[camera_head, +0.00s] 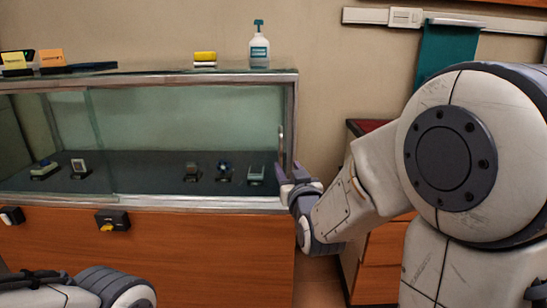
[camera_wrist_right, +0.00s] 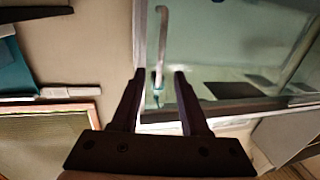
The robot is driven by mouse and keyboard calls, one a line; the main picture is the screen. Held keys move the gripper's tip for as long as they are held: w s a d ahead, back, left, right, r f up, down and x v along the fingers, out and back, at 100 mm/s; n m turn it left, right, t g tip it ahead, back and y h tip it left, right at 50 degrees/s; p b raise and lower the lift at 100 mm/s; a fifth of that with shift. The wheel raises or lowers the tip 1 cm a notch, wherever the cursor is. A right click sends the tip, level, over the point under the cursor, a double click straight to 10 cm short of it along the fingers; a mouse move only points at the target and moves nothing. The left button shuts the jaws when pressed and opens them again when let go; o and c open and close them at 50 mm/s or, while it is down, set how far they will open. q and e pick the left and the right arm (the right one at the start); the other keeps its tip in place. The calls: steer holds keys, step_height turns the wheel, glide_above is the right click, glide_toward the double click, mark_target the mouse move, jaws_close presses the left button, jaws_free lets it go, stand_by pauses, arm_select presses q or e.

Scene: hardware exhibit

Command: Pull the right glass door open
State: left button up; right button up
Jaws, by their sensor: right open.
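The right glass door (camera_head: 180,125) is the wide pane on the right of the display case front, and it looks shut. Its slim metal handle (camera_head: 281,140) stands upright near the case's right edge. My right gripper (camera_head: 291,171) is open just below the handle, by the case's lower right corner. In the right wrist view the pale handle (camera_wrist_right: 161,45) lies ahead, in line with the gap between the open fingers (camera_wrist_right: 157,76). I see no contact between them. Part of my left arm shows at the bottom left, but its gripper does not.
Small items (camera_head: 192,172) stand inside the case. A spray bottle (camera_head: 259,48) and a yellow-and-white sponge (camera_head: 205,58) are on top. A black lock box (camera_head: 112,220) is on the wooden front. A drawer cabinet (camera_head: 384,255) with a red top stands close to the right.

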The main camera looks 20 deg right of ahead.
mark_target(282, 155)
steer(key=w, duration=0.3)
steer(key=w+d, duration=0.1)
steer(key=w, duration=0.2)
steer(key=w+b, duration=0.1)
steer(key=w, duration=0.2)
steer(key=shift+d, duration=0.15)
jaws_close()
stand_by(1.0)
